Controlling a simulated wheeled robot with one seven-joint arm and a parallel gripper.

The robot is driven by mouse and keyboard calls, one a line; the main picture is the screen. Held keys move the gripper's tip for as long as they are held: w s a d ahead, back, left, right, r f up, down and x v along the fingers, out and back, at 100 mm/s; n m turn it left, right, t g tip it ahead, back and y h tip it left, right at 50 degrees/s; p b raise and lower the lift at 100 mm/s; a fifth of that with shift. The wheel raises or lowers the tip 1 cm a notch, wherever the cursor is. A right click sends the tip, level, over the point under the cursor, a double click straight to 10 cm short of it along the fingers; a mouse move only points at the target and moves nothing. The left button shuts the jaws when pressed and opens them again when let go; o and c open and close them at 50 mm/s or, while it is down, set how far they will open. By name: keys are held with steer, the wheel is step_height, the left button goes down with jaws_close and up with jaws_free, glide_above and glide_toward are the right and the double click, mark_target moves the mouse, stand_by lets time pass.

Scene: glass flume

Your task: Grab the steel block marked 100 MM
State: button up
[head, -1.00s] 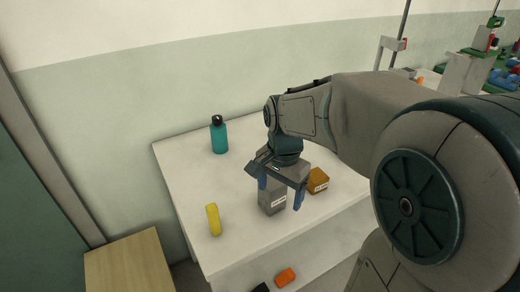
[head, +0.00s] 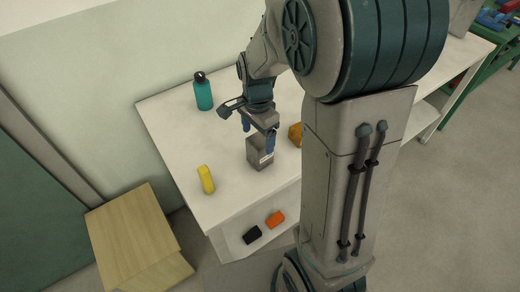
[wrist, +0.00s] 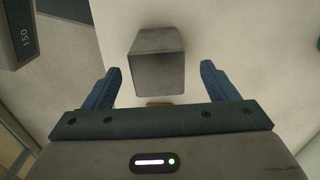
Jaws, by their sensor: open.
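A grey steel block (head: 258,155) stands upright on the white table near its front edge. A small white label shows on its side, too small to read. In the wrist view the block (wrist: 158,65) lies between the two blue fingers, with a gap on each side. My gripper (head: 258,135) is open, pointing down over the block. One finger hides part of the block in the head view. The wrist view does not show whether the fingertips reach down beside it.
An orange box (head: 295,134) stands close behind the block to the right, partly hidden by my arm. Black (head: 252,235) and orange (head: 276,219) pieces lie lower, below the tabletop's front edge.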

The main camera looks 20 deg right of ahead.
steer(key=shift+d+f+p, duration=0.15)
steer(key=shift+f, duration=1.2)
steer(key=shift+d+f+p, duration=0.15)
steer(key=shift+f, duration=1.15)
steer(key=shift+r, duration=0.1)
jaws_close()
